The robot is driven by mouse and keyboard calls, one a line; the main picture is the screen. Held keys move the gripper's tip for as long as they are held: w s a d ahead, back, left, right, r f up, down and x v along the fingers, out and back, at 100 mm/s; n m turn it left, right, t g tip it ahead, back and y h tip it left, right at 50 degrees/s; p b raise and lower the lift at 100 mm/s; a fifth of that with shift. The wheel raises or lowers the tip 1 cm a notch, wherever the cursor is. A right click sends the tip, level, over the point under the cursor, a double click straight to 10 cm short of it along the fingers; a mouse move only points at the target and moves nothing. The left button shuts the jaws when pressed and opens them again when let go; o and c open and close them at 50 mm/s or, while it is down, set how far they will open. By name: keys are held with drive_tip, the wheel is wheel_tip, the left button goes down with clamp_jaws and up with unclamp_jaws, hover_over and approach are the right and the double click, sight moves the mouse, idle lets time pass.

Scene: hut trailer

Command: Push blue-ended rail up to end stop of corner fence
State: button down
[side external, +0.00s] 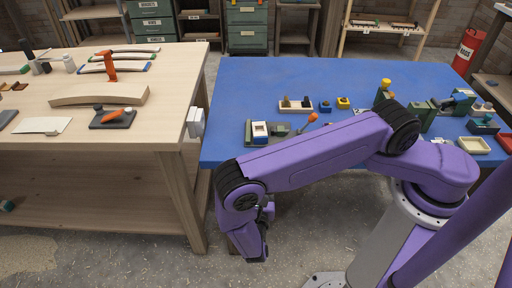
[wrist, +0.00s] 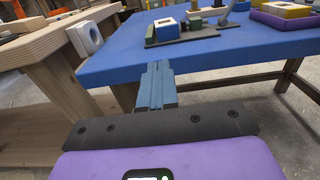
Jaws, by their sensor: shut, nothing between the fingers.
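Several slim curved rails with coloured ends lie at the back of the wooden bench in the side view; the one whose end looks blue (side external: 118,68) is small, and its end colour is hard to make out. I cannot pick out the corner fence or its end stop with certainty. My gripper (side external: 262,252) hangs low in front of the blue table's near edge, far from the rails and touching nothing. In the wrist view my gripper's fingers (wrist: 158,72) are together and empty, pointing at the blue table's edge.
The blue table (side external: 310,80) carries a dark fixture plate with a white block (side external: 260,132), small blocks and green machines at right. The wooden bench (side external: 180,85) holds a curved board (side external: 98,96), an orange upright (side external: 109,66) and a dark pad (side external: 112,120). A gap separates the tables.

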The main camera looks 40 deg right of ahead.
sight(257, 140)
drive_tip(key=x, duration=1.4)
drive_tip(key=shift+x, duration=0.85)
drive_tip(key=shift+d, duration=0.1)
drive_tip(key=shift+s, duration=0.1)
